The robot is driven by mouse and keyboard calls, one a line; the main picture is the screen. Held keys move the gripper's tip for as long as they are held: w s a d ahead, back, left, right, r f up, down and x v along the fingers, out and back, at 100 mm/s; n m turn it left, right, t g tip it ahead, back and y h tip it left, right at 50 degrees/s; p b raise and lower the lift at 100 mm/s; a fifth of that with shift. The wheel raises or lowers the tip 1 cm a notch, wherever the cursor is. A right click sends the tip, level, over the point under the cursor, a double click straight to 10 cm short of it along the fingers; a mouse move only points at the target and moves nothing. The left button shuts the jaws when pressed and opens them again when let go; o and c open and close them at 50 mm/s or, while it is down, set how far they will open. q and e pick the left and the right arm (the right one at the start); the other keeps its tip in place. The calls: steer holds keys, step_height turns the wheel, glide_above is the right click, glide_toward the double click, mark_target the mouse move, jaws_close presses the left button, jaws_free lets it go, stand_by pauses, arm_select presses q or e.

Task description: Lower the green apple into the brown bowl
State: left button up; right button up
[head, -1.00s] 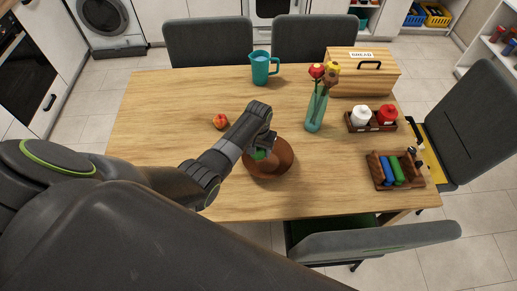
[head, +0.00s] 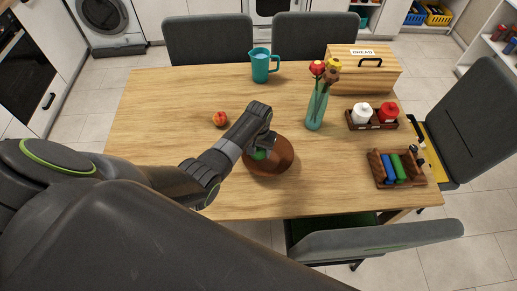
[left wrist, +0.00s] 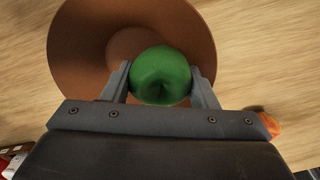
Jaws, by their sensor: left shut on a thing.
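The green apple (head: 260,154) is between the fingers of my left gripper (head: 266,146), which is shut on it. In the left wrist view the green apple (left wrist: 161,75) sits between the two fingertips of the left gripper (left wrist: 162,84). The brown bowl (head: 278,166) stands on the table below the apple. In the left wrist view the brown bowl (left wrist: 78,45) lies behind the apple, which overlaps the bowl's near part. I cannot tell whether the apple touches the bowl. My right gripper is not in view.
A red-orange fruit (head: 220,119) lies left of the bowl. A teal vase with flowers (head: 316,108) stands behind it to the right. A teal jug (head: 262,68), bread box (head: 362,75), condiment tray (head: 357,127) and wooden caddy (head: 382,183) are further off. The table's front left is clear.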

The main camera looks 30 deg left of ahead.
arm_select(q)
steer(key=shift+f+b, duration=0.35)
steer(key=shift+f, duration=0.15)
stand_by(0.3)
steer(key=o, duration=1.1)
steer(key=shift+r, duration=0.1)
step_height(320, 180, up, 17)
steer(key=shift+r+b, duration=0.15)
steer(key=shift+b, duration=0.2)
